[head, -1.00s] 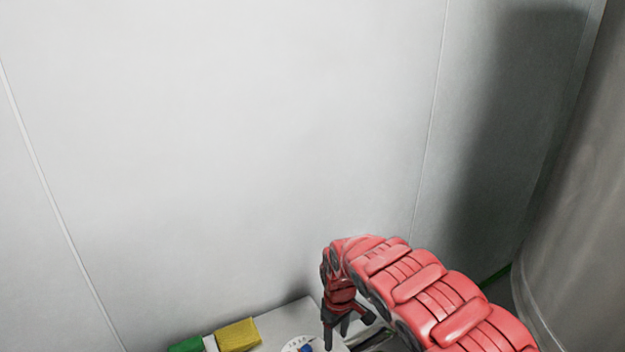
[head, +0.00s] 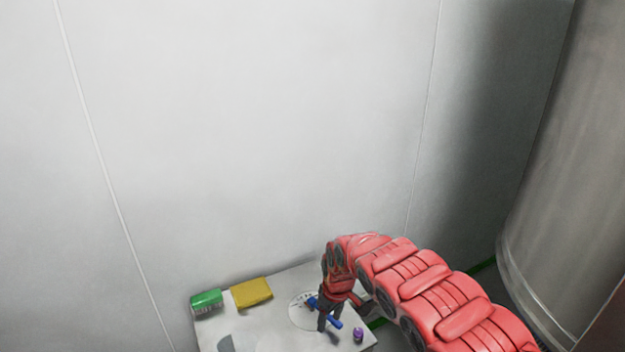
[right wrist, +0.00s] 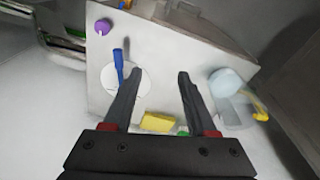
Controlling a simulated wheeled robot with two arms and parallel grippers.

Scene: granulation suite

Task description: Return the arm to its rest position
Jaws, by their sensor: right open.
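My right arm (head: 420,285) is red and reaches in from the lower right of the head view. Its black right gripper (head: 328,318) points down over a light worktop (head: 270,325). In the right wrist view the gripper (right wrist: 158,78) is open, with nothing between its fingers. A blue-handled thing (head: 325,312) lies by a white round disc (head: 300,318), close to the gripper in the head view; it also shows in the right wrist view (right wrist: 119,65). I cannot tell whether a finger touches it. My left gripper is not in view.
A green brush (head: 206,298) and a yellow sponge (head: 251,292) are on the worktop's left part. A purple knob-like thing (head: 358,335) is near its right edge. A large metal cylinder (head: 565,170) stands at the right. A pale wall (head: 250,130) is behind.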

